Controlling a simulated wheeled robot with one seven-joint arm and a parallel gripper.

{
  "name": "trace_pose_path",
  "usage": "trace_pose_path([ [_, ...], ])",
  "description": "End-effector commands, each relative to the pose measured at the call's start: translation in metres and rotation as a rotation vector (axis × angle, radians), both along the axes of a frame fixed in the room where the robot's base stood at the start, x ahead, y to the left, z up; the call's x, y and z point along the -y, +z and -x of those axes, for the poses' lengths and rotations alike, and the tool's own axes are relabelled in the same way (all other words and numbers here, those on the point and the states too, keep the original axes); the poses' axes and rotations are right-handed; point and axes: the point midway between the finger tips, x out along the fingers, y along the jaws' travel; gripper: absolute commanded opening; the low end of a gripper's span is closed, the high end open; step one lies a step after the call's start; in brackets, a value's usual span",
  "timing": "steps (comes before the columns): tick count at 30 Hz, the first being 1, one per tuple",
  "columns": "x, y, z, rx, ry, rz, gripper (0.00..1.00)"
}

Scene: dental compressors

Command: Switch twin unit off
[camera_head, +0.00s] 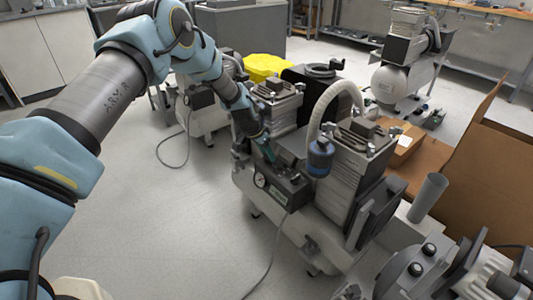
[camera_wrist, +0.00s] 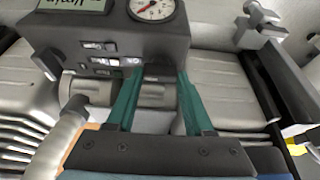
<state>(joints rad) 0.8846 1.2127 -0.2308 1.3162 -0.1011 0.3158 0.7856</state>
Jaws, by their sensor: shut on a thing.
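The twin unit (camera_head: 345,185) stands in the middle of the head view, with two finned compressor heads and a pale hose. Its dark control box (camera_head: 285,190) is on the near side, with a round gauge (camera_head: 260,180). In the wrist view, the control box (camera_wrist: 110,48) fills the top, with the gauge (camera_wrist: 152,8), a small display and several small switches (camera_wrist: 100,60). My gripper (camera_wrist: 158,75) has green fingers reaching the box's lower edge. They are apart, with a dark part between them, perhaps the switch; its position is unclear.
A grey cylinder (camera_head: 428,197) and brown cardboard (camera_head: 465,160) stand right of the unit. Another compressor (camera_head: 400,70) is at the back right, and a yellow item (camera_head: 267,66) lies behind. The floor (camera_head: 150,220) at left is clear apart from a cable.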

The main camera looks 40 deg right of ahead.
Motion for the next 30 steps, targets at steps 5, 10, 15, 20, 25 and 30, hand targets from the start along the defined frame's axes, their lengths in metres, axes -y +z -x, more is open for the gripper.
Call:
trace_pose_path([
  [5,0.0,0.0001,0.0,0.0,0.0,0.0,0.23],
  [10,0.0,0.0001,0.0,0.0,0.0,0.0,0.04],
  [15,-0.0001,0.0002,0.0001,0.0,0.002,0.0,0.0],
  [20,0.0,0.0003,0.0002,0.001,0.025,0.0,0.0],
  [25,0.0,-0.0002,0.0016,0.002,0.098,-0.001,0.0],
  [30,0.0004,0.0001,0.0025,0.003,0.222,-0.001,0.0],
])
